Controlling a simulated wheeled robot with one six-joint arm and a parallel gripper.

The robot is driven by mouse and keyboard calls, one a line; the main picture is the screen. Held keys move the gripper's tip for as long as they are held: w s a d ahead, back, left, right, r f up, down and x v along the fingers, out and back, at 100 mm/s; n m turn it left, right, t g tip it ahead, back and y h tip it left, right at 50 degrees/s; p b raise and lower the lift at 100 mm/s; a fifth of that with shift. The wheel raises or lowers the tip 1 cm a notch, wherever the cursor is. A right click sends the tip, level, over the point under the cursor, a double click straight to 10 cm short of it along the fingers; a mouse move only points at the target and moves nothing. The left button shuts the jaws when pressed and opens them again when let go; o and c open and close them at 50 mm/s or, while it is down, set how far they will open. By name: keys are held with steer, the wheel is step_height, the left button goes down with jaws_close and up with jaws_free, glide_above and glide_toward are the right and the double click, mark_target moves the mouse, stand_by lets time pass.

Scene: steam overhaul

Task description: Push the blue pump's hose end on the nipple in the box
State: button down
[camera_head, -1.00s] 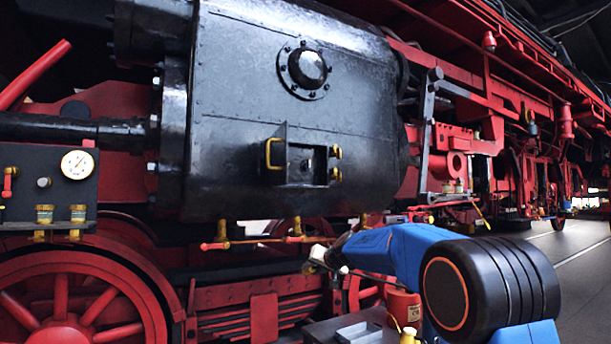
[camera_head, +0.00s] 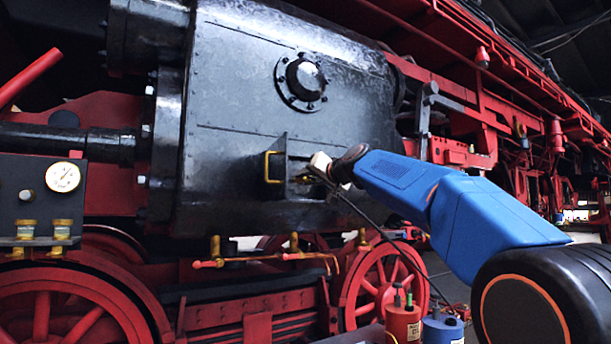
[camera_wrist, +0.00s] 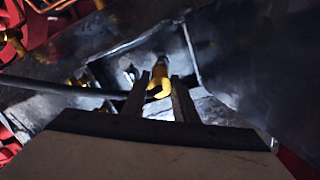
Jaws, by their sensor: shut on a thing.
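The box (camera_head: 283,190) is open on the side of the black cylinder casing. My gripper (camera_head: 318,164) is at its mouth, hiding much of the inside. In the wrist view my gripper (camera_wrist: 157,100) is shut on the dark hose (camera_wrist: 65,88), which comes in from the left. A brass-yellow fitting (camera_wrist: 158,75) shows at the fingertips; I cannot tell whether it is the hose end or the nipple, or whether the two touch. The hose hangs from my gripper in the head view (camera_head: 385,237) towards the blue pump (camera_head: 443,328) at the bottom.
A red pump (camera_head: 403,322) stands left of the blue one. The box's door with a yellow handle (camera_head: 272,167) stands open at the left of the opening. Red pipework with brass fittings (camera_head: 293,243) runs below the casing.

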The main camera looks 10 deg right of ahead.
steer(key=shift+w+a+r, duration=0.2)
steer(key=shift+w+a, duration=0.05)
steer(key=shift+w, duration=0.4)
steer(key=shift+w+a+r, duration=0.2)
steer(key=shift+w+a, duration=0.05)
steer(key=shift+w, duration=0.4)
steer(key=shift+w+a+r, duration=0.2)
steer(key=shift+w+a, duration=0.05)
steer(key=shift+w, duration=0.4)
steer(key=shift+x, duration=1.8)
steer(key=c, duration=1.3)
jaws_free()
steer(key=shift+c, duration=0.2)
steer(key=v, duration=1.7)
steer(key=shift+s+f, duration=0.15)
steer(key=shift+s, duration=0.1)
